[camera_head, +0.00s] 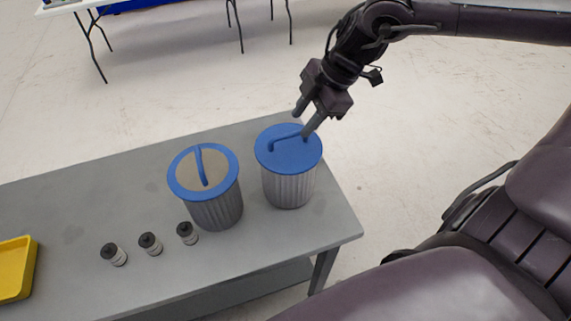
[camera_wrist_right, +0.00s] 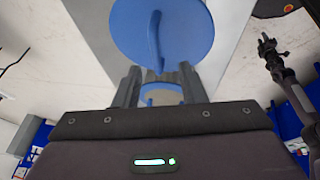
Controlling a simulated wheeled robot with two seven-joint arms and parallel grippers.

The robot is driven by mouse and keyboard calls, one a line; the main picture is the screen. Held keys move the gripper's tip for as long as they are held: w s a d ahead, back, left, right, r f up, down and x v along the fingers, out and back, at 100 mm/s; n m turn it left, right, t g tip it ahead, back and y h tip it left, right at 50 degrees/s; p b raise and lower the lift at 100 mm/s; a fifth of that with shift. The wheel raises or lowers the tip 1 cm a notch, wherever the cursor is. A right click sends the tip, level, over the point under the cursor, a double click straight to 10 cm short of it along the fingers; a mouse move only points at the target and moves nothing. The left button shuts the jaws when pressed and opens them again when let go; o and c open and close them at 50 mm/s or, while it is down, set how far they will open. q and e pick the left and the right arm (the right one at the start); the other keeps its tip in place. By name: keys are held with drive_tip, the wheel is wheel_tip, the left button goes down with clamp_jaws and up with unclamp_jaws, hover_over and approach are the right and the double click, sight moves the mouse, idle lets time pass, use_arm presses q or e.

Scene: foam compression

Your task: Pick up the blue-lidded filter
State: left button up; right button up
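The blue-lidded filter (camera_head: 288,185) stands upright near the right end of the grey table, a ribbed grey cylinder with a full blue lid and a raised blue handle. My right gripper (camera_head: 301,125) is open at the handle's right end, one finger in front and one behind. In the right wrist view the blue lid (camera_wrist_right: 185,30) fills the top, and its handle runs down toward the gap between my spread fingers (camera_wrist_right: 158,68). I cannot tell whether they touch it. My left gripper is not in view.
A second filter (camera_head: 215,207) with a blue rim, tan top and blue handle stands close on the left. Three small black-capped containers (camera_head: 150,244) stand in front of it. A yellow tray (camera_head: 14,272) is at the left edge. The grey table (camera_head: 115,190) is clear at back left.

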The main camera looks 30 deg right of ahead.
sight(288, 134)
drive_tip(key=shift+w+f, duration=0.1)
drive_tip(key=shift+f, duration=0.05)
drive_tip(key=shift+a+f, duration=0.1)
drive_tip(key=shift+a, duration=0.1)
drive_tip(key=shift+w+a+f+p, duration=0.2)
drive_tip(key=shift+f+p, duration=0.05)
drive_tip(key=shift+p, duration=0.05)
drive_tip(key=p+x, duration=0.1)
drive_tip(key=x, duration=0.1)
drive_tip(key=shift+w+a+f, duration=0.1)
drive_tip(key=shift+w+f, duration=0.15)
drive_tip(key=shift+f, duration=0.05)
drive_tip(key=shift+x, duration=0.8)
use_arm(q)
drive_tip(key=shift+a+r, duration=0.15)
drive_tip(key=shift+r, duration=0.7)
use_arm(e)
drive_tip(key=shift+c, duration=0.4)
drive_tip(key=shift+w+r, duration=0.1)
clamp_jaws()
